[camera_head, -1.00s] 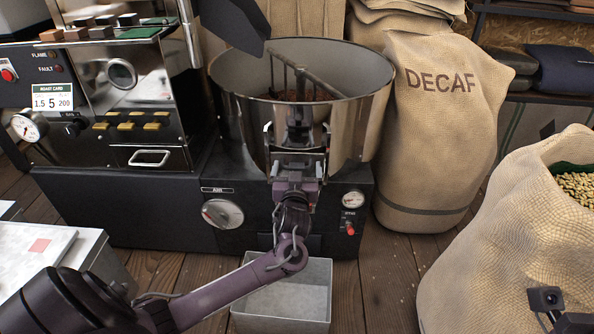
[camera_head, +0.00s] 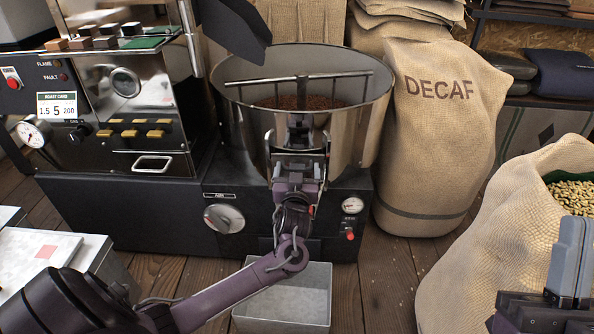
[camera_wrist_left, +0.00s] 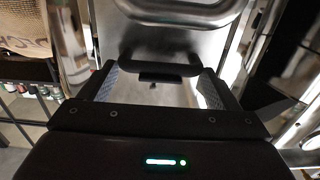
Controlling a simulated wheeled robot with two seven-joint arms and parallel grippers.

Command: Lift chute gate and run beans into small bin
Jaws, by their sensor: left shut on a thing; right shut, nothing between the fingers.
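The steel round cooling pan (camera_head: 345,125) stands in the middle of the head view, with brown beans (camera_head: 300,103) in it. My left gripper (camera_head: 298,155) is at the chute on the pan's front and hides much of it. In the left wrist view its fingers are shut on the dark handle of the chute gate (camera_wrist_left: 160,69). The small bin (camera_head: 284,312), a pale grey open box, stands on the floor below, partly hidden by my left arm. No beans show in its visible part. My right gripper (camera_head: 572,255) is shut and empty at the lower right.
The roaster (camera_head: 115,190) with its panel stands left of the pan. A DECAF sack (camera_head: 440,140) stands close on the right. An open sack (camera_head: 490,235) of pale beans is beside my right gripper. A pale table (camera_head: 35,265) is at the lower left.

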